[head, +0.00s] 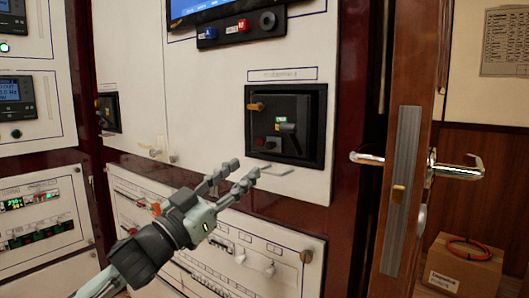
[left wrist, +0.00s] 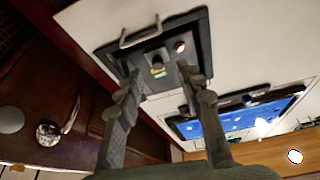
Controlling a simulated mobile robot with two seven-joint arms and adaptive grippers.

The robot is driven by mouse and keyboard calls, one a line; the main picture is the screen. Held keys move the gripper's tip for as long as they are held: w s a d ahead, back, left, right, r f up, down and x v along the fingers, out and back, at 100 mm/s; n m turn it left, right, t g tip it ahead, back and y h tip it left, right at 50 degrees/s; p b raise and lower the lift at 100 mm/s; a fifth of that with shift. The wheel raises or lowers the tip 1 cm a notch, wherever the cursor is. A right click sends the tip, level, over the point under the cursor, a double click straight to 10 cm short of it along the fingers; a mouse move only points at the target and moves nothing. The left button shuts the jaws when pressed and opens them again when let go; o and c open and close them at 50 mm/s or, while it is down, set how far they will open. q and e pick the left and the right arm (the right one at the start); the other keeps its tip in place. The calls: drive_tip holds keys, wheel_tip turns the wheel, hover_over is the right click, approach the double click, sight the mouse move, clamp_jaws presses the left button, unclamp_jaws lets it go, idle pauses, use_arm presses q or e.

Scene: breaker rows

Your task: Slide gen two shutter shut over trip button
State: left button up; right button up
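The black breaker panel (head: 318,126) is set in the white cabinet front under a label strip too small to read. It has a yellow-orange lever (head: 256,107), a dark handle with a green mark, and an uncovered red button (head: 260,142); the button also shows in the left wrist view (left wrist: 179,46). A pale bracket (head: 268,170) sticks out at the panel's lower edge, also in the left wrist view (left wrist: 138,31). I cannot clearly make out the shutter. My left gripper (head: 242,168) is open and empty, fingertips just below-left of the panel. My right gripper is out of view.
Above is a screen with a black strip of blue and red switches (head: 241,27). A similar black panel (head: 107,111) is at left. A wooden door with a metal lever handle (head: 459,170) stands at right, with a cardboard box (head: 460,268) beyond it.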

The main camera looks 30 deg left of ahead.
sight(266, 147)
use_arm(q)
drive_tip(key=shift+m+h, duration=0.3)
drive_tip(key=shift+h, duration=0.1)
drive_tip(key=x, duration=0.2)
drive_tip(key=r+p+x, duration=0.1)
drive_tip(key=x, duration=0.3)
drive_tip(key=shift+d+r, duration=0.3)
drive_tip(key=shift+d, duration=0.05)
drive_tip(key=shift+w+d+r+p, duration=0.1)
drive_tip(key=shift+w+p, duration=0.2)
drive_tip(key=shift+w, duration=0.35)
clamp_jaws()
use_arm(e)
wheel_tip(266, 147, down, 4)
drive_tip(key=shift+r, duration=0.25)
